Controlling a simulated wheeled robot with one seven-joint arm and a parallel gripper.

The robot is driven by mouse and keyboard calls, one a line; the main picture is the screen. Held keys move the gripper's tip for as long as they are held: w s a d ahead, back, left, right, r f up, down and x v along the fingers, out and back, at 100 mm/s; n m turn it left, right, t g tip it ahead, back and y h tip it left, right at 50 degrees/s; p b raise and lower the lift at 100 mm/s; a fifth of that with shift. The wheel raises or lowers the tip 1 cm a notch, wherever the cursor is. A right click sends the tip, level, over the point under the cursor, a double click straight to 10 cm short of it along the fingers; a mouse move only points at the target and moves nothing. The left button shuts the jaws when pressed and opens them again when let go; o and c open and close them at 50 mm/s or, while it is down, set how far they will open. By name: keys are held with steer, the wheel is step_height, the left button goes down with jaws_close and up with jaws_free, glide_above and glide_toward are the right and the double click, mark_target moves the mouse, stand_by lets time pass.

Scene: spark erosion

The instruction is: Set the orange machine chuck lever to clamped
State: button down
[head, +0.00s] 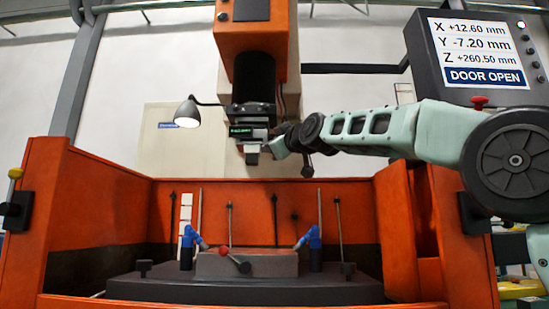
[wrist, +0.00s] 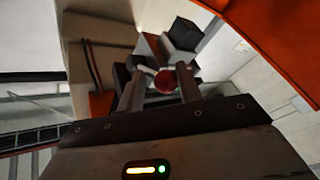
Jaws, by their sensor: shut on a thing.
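The orange machine's head (head: 252,45) hangs over the tank, with the dark chuck (head: 247,112) at its lower end. A small green-lit label (head: 241,131) on the chuck is too small to read. My gripper (head: 280,145) reaches in from the right, beside the chuck. In the wrist view, the two fingers of my gripper (wrist: 160,82) are shut around the red ball knob (wrist: 165,82) of the chuck lever. In the head view the lever is mostly hidden by my gripper, so its setting cannot be told.
Below is the orange tank (head: 110,215) with a grey block (head: 262,264), blue clamps (head: 314,240) and another red-knobbed lever (head: 223,251). A lamp (head: 187,112) hangs left of the chuck. A display (head: 477,50) at upper right reads DOOR OPEN. A dark bar (head: 350,69) runs behind my arm.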

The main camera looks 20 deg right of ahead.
steer(key=shift+w+d+f+b, duration=0.25)
steer(key=shift+f+b, duration=0.15)
steer(key=shift+b, duration=0.15)
steer(key=shift+r+t, duration=0.25)
steer(key=shift+t, duration=0.05)
steer(key=c, duration=0.9)
jaws_free()
steer(key=shift+w+f, duration=0.1)
steer(key=shift+w, duration=0.1)
steer(key=shift+a, duration=0.15)
steer(key=shift+s, duration=0.15)
steer(key=b+v, duration=1.3)
steer(key=v, duration=0.4)
steer(key=shift+s+f, duration=0.1)
